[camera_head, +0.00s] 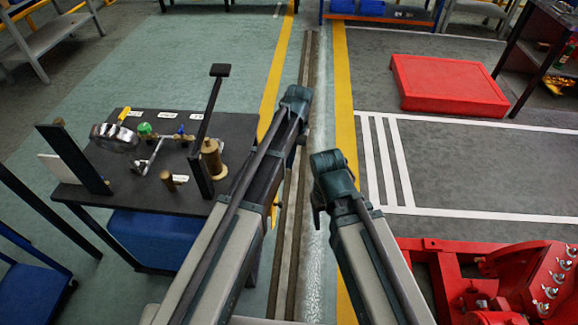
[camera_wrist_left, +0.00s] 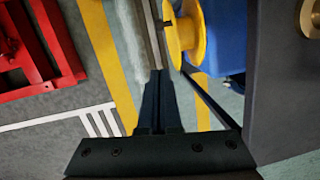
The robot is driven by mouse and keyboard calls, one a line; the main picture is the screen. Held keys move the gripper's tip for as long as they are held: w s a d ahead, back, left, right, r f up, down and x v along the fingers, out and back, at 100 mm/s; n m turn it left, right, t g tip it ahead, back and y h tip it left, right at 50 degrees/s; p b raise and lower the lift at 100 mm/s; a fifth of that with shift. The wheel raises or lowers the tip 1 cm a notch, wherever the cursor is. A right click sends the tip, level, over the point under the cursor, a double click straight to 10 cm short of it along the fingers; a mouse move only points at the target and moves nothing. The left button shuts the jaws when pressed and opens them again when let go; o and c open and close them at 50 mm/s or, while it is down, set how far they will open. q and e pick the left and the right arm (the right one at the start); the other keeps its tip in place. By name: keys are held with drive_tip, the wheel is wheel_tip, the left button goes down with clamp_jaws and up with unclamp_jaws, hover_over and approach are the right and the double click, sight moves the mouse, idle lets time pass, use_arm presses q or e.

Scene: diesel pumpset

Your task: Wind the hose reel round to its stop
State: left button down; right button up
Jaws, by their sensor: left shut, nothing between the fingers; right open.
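The hose reel is a yellow spool (camera_wrist_left: 188,28) at the top of the left wrist view, beside a blue body. A short dark peg (camera_wrist_left: 165,22) sticks out from its left face. My left gripper (camera_wrist_left: 160,73) is shut and empty, its fingertips below the peg in that picture and apart from it. In the head view a thin yellow edge (camera_head: 274,212), perhaps the reel, shows beside my left arm, which hides the rest. My left gripper's fingers are hidden there too. My right arm is folded at the right, and I cannot make out its gripper.
A dark bench (camera_head: 130,190) with brass fittings, valves and an upright lever (camera_head: 208,105) stands left of my left arm. A blue box (camera_head: 150,240) is under it. A red machine (camera_head: 510,285) is at lower right and a red platform (camera_head: 448,85) beyond. The floor between them is clear.

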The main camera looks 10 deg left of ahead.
use_arm(q)
drive_tip(key=s+b+x, duration=0.2)
drive_tip(key=b+x, duration=0.8)
drive_tip(key=x, duration=0.1)
drive_tip(key=shift+s+a, duration=0.2)
drive_tip(key=shift+s, duration=0.25)
drive_tip(key=shift+s, duration=0.1)
drive_tip(key=shift+s+f+t, duration=0.1)
drive_tip(key=shift+s+t, duration=0.1)
drive_tip(key=shift+t, duration=0.1)
drive_tip(key=shift+s, duration=0.2)
